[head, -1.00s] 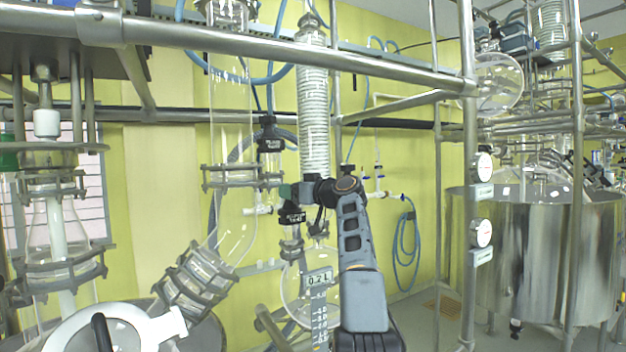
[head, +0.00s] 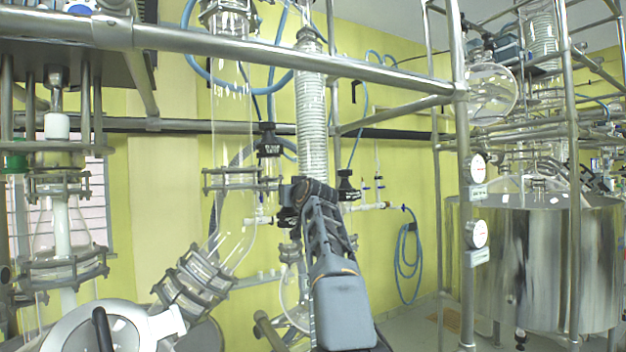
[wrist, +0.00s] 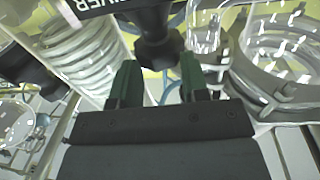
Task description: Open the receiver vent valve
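A black valve handle (wrist: 156,48) is at the upper middle of the wrist view, just beyond my fingertips. A black tag (wrist: 95,6) beside it shows letters ending in "EIVER". My gripper (wrist: 158,78) has two green fingers set apart, with a gap between them, and the handle lies ahead of that gap. I cannot tell whether a finger touches it. In the head view my arm (head: 338,270) reaches up to the glassware, and its wrist hides the fingers and the tagged valve.
A coiled glass condenser (head: 311,110) stands above my wrist. A black knob (head: 347,188) shows right of the wrist. A steel rail (head: 280,45) crosses above, and a steel post (head: 463,190) stands right. A steel vessel (head: 540,265) is farther right.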

